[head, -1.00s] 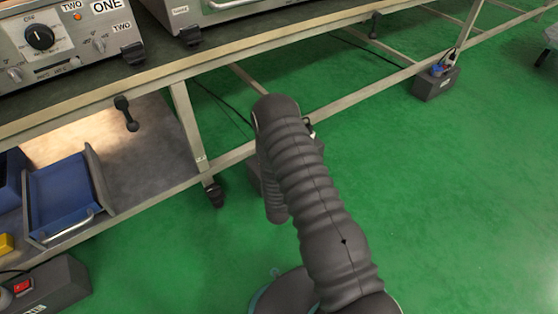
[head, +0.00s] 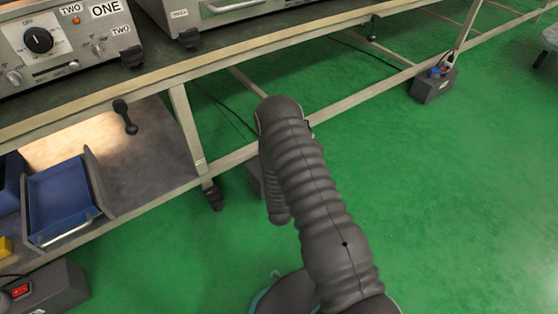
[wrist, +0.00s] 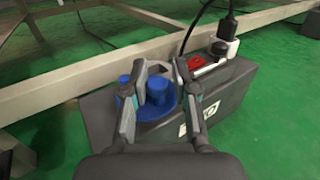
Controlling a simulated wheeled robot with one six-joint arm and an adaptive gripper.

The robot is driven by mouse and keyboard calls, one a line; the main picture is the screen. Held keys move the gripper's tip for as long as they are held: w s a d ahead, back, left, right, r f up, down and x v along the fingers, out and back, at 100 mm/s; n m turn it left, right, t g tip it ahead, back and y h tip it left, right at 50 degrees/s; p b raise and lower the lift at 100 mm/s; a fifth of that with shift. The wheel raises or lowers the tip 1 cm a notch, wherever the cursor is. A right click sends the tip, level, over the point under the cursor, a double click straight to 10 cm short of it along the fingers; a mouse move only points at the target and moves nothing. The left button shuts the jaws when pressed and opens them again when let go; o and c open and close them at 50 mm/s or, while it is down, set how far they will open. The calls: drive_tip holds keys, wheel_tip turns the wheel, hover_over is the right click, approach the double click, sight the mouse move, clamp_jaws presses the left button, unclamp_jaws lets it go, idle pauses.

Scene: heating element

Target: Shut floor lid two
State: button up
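A dark grey floor box (wrist: 235,105) lies beside a bench rail in the wrist view. A blue round socket part (wrist: 157,88) sits on its top, with a raised blue cylinder and a flat blue rim. I cannot tell how far its lid is open. A label ending in "O" is partly hidden by my right finger. My gripper (wrist: 160,68) is open, with one finger on each side of the blue cylinder; contact is unclear. In the head view my arm hides the gripper and most of this box (head: 254,180).
A red switch (wrist: 200,62) and a black plug (wrist: 226,28) in a white socket part are right of my fingers. The bench rail (wrist: 90,90) runs behind the box. Another floor box (head: 434,88) stands at upper right. Green floor is clear at right.

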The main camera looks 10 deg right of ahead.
drive_tip(key=shift+o, duration=0.8)
drive_tip(key=shift+a+f, duration=0.1)
drive_tip(key=shift+a, duration=0.1)
drive_tip(key=s+a, duration=0.1)
drive_tip(key=s, duration=1.1)
drive_tip(key=shift+a, duration=0.35)
